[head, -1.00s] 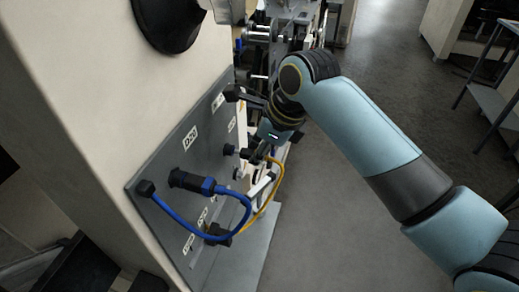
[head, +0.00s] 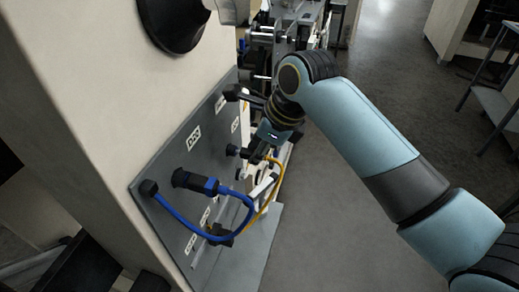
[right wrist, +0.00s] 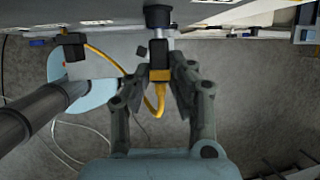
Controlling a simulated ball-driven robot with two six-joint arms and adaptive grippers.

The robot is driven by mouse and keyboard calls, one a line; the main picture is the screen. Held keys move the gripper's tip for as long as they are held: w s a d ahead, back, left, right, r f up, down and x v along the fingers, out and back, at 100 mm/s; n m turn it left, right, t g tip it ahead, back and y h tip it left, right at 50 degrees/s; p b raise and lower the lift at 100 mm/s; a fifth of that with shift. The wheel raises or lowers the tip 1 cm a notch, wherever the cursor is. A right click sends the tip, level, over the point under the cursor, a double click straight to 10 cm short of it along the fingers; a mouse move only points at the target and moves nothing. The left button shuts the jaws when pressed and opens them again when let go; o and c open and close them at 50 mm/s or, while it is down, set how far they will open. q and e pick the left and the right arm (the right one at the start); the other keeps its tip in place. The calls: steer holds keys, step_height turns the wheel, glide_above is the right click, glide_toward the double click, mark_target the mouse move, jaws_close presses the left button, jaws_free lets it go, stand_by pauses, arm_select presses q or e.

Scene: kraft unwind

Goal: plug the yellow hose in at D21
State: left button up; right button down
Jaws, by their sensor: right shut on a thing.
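The yellow hose (head: 267,207) hangs in a loop at the right edge of the grey panel (head: 170,160). Its lower end meets a black fitting low on the panel. My right gripper (right wrist: 160,78) is shut on the hose's plug, a black body with a yellow collar (right wrist: 159,75). The plug's metal tip (right wrist: 158,37) points at a black socket (right wrist: 158,15) and looks lined up with it; I cannot tell whether they touch. In the head view this black socket (head: 231,150) sits left of the plug. My left gripper is not in view.
A blue hose (head: 185,220) loops across the panel front, with its plug (head: 205,185) in a black socket left of my gripper. A black fitting (head: 235,92) sticks out above my gripper. Open floor (head: 330,220) lies to the right.

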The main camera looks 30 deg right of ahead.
steer(key=shift+w+a, duration=0.15)
steer(key=shift+w, duration=0.05)
stand_by(0.5)
steer(key=c, duration=1.1)
jaws_free()
steer(key=shift+r, duration=0.1)
